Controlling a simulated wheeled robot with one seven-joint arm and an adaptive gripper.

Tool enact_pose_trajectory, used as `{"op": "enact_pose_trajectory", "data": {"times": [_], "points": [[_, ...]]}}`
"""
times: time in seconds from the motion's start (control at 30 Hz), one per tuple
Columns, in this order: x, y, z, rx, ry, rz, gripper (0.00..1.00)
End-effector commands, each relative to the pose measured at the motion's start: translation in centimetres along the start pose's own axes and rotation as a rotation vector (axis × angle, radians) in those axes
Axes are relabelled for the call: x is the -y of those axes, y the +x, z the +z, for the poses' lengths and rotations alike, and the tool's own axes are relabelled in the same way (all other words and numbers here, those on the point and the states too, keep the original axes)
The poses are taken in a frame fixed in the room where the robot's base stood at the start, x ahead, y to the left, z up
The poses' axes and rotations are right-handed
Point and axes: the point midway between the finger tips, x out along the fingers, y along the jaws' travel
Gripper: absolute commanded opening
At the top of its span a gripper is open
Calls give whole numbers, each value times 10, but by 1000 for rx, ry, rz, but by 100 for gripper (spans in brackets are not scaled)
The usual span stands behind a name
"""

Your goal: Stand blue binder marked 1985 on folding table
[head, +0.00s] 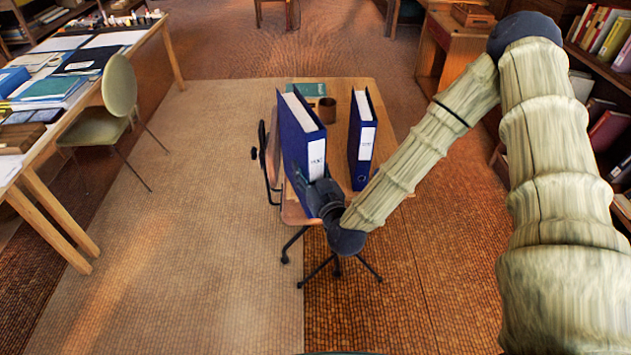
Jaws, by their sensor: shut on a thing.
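Two blue binders with white spine labels are in the head view. The left blue binder (293,136) is upright, and my gripper (320,186) is shut on its lower spine. The right blue binder (354,140) stands upright on the small wooden table (390,118), apart from the left one. The labels are too small to read surely, so I cannot tell which is marked 1985. The gripper hides the left binder's lower front corner, and I cannot tell whether its base touches the tabletop.
A green book (308,89) and a brown cup (327,110) are at the table's back. A wheeled chair (268,165) is close against the table. A long desk (25,165) and green chair (108,108) are left; bookshelves (598,62) are right.

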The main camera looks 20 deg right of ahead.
Motion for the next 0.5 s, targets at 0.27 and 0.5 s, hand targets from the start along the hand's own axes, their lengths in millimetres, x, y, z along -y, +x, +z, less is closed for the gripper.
{"op": "enact_pose_trajectory", "data": {"times": [0.27,0.5], "points": [[-14,16,19,-11,-8,-32,0],[-28,26,29,-11,-14,-52,0]]}}
